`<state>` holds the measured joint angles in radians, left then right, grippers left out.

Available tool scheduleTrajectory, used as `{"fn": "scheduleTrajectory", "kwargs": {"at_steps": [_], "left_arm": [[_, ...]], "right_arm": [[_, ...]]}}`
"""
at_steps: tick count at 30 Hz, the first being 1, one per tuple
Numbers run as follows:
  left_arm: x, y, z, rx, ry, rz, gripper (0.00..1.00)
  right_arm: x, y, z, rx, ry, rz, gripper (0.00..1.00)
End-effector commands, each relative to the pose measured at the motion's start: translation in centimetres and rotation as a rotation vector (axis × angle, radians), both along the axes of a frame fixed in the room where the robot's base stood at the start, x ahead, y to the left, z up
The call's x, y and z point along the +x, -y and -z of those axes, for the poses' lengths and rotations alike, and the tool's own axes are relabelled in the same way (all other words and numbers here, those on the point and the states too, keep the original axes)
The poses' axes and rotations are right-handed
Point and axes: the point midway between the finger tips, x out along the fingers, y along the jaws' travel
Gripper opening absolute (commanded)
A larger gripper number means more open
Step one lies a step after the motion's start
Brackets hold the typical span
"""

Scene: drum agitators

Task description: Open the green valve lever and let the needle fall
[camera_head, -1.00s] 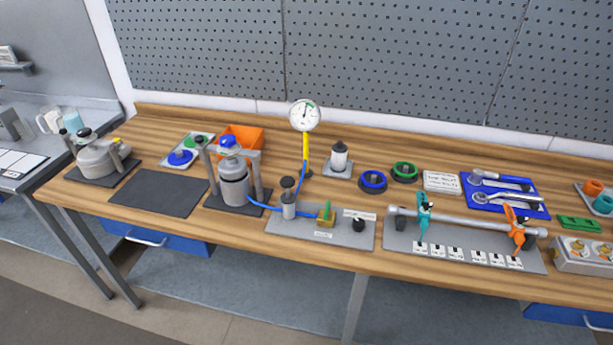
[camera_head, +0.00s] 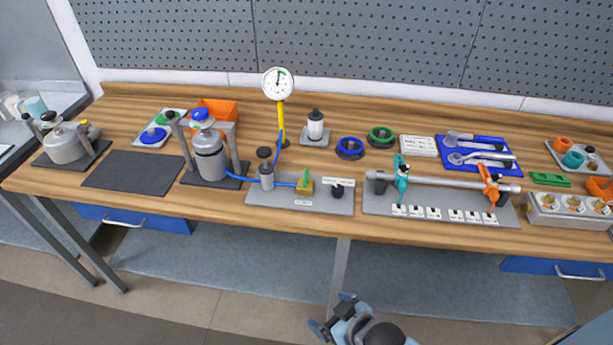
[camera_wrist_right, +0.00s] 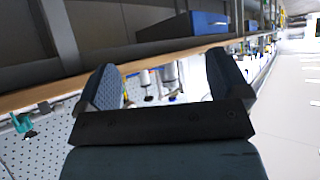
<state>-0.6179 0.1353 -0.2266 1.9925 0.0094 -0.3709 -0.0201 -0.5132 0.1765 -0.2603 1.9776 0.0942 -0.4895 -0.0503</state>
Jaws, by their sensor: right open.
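The green valve lever (camera_head: 307,177) stands upright on a small brass valve block (camera_head: 305,188) on a grey plate at the middle of the bench. A blue hose joins the block to a small pump-like cylinder (camera_head: 266,172). The gauge (camera_head: 278,84) on a yellow stem stands behind; its face has a dark needle and a green mark, too small to read exactly. My right gripper (camera_head: 331,314) is low in front of the bench, well below and away from the lever. Its open, empty fingers also show in the right wrist view (camera_wrist_right: 168,85). My left gripper is out of view.
A silver canister (camera_head: 208,156) in a clamp frame stands left of the valve. A black knob (camera_head: 337,191) is just right of it. A rail with teal and orange clamps (camera_head: 443,182) lies further right. The bench's front edge lies between my right gripper and the valve.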

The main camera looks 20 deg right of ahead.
Motion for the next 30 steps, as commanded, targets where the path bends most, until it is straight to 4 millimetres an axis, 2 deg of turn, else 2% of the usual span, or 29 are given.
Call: {"fn": "scheduleTrajectory", "kwargs": {"at_steps": [1, 6, 9, 14, 18, 20, 24, 30], "left_arm": [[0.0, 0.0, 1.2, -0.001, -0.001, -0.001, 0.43], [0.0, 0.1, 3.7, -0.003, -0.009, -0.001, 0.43], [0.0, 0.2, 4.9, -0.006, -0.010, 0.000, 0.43], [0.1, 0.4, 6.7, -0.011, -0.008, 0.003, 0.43], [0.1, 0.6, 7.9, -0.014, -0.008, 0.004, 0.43], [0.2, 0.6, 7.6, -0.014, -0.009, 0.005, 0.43], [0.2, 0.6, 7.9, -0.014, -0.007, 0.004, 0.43], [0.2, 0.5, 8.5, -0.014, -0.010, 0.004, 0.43]], "right_arm": [[2.3, -0.3, 0.4, -0.005, -0.007, -0.034, 0.94], [8.8, -1.3, 0.0, -0.042, -0.099, -0.188, 0.94], [12.0, -1.5, -0.9, -0.085, -0.158, -0.287, 0.94], [16.1, -0.7, -3.2, -0.182, -0.258, -0.443, 0.94], [18.4, 0.7, -5.7, -0.272, -0.341, -0.557, 0.94], [20.3, 1.5, -7.1, -0.289, -0.347, -0.582, 0.94], [24.5, 4.3, -10.6, -0.340, -0.370, -0.639, 0.94], [29.2, 9.0, -16.7, -0.381, -0.402, -0.679, 0.94]]}}
